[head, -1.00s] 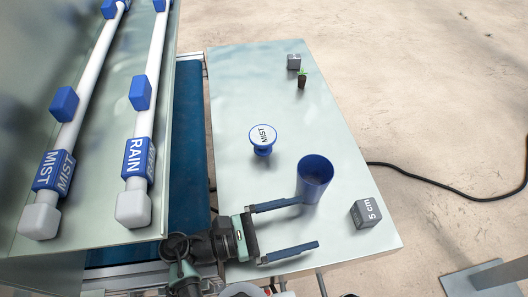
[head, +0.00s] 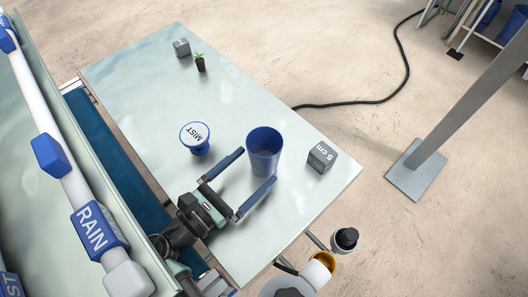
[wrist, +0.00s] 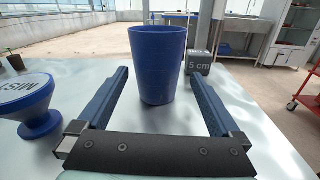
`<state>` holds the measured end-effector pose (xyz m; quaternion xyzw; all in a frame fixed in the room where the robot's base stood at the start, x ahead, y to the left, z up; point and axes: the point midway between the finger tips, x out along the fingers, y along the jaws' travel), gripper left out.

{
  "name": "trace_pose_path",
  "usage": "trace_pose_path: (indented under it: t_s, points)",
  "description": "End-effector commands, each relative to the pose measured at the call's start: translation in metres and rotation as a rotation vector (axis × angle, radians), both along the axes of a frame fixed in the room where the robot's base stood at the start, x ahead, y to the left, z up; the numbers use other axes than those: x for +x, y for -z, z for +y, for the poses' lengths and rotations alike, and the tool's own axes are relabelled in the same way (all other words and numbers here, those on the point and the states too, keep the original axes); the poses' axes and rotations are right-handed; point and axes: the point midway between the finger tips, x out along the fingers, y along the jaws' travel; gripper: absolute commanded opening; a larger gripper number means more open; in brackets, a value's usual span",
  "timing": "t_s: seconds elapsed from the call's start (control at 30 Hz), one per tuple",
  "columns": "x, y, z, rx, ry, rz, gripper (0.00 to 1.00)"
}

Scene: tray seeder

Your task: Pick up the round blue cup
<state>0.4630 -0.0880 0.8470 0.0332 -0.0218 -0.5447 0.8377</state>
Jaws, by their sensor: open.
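The round blue cup (head: 263,152) stands upright on the pale metal table. In the wrist view the cup (wrist: 157,68) is straight ahead, centred between the fingers and mostly beyond their tips. My gripper (head: 258,173) is open and empty, low over the table, its two blue fingers pointing at the cup. In the wrist view the gripper (wrist: 158,85) has one finger on each side of the cup's line. I cannot tell whether the tips have reached the cup's sides; no contact shows.
A blue MIST knob (head: 195,138) stands left of the cup. A grey 5 cm cube (head: 321,157) sits close to its right. A small seedling plug (head: 200,63) and another grey cube (head: 181,47) are at the far end. The table (head: 130,80) between is clear.

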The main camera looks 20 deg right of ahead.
Motion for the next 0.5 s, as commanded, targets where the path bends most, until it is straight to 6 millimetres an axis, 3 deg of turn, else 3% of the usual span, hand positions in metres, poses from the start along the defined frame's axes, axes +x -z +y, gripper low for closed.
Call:
trace_pose_path:
  t_s: [0.3,0.5]
  points:
    - [0.02,-0.002,-0.038,0.001,0.003,-0.001,1.0]
    - [0.024,-0.002,-0.046,0.0,0.0,0.0,1.0]
